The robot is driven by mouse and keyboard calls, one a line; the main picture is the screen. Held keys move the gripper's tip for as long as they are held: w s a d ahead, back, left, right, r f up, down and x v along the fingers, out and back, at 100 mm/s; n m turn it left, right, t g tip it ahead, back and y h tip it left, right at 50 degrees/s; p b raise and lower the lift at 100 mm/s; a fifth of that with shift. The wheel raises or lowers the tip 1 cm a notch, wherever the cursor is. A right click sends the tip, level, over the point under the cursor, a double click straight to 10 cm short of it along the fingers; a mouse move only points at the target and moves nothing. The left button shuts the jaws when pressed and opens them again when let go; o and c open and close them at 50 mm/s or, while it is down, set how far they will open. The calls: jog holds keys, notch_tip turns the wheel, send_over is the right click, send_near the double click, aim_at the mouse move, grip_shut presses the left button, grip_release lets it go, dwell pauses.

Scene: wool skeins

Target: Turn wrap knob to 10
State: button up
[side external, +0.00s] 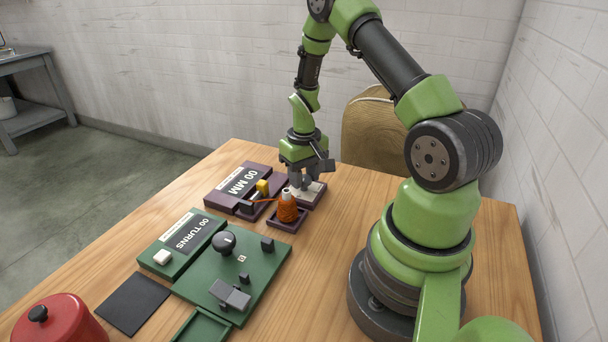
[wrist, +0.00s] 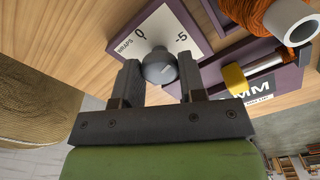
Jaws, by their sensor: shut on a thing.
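The wrap knob (wrist: 158,67) is a grey round knob on a white dial plate (wrist: 172,22) marked WRAPS. The marks 0 and 5 show on the plate; I see no 10, and part of the dial is out of view. My gripper (wrist: 161,76) is shut on the knob, one finger on each side. A faint light line shows on the knob's face, but which mark it points to is unclear. In the side external view, my gripper (side external: 306,180) reaches down over the white plate (side external: 314,191), and its fingers largely hide the knob.
An orange wool skein (side external: 287,208) on a spool stands close beside the gripper. A purple unit reading 00 MM (side external: 232,192) with a yellow block (side external: 262,187) is to the left. A green panel (side external: 262,262) with a black knob (side external: 224,243) and a red pot (side external: 62,322) are nearer.

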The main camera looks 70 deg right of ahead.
aim_at(304, 178)
jog(key=m, duration=0.5)
jog(key=shift+m, duration=0.3)
jog(key=m, duration=1)
jog(key=shift+m, duration=2.7)
jog(key=o, duration=0.9)
notch_tip(304, 178, up, 10)
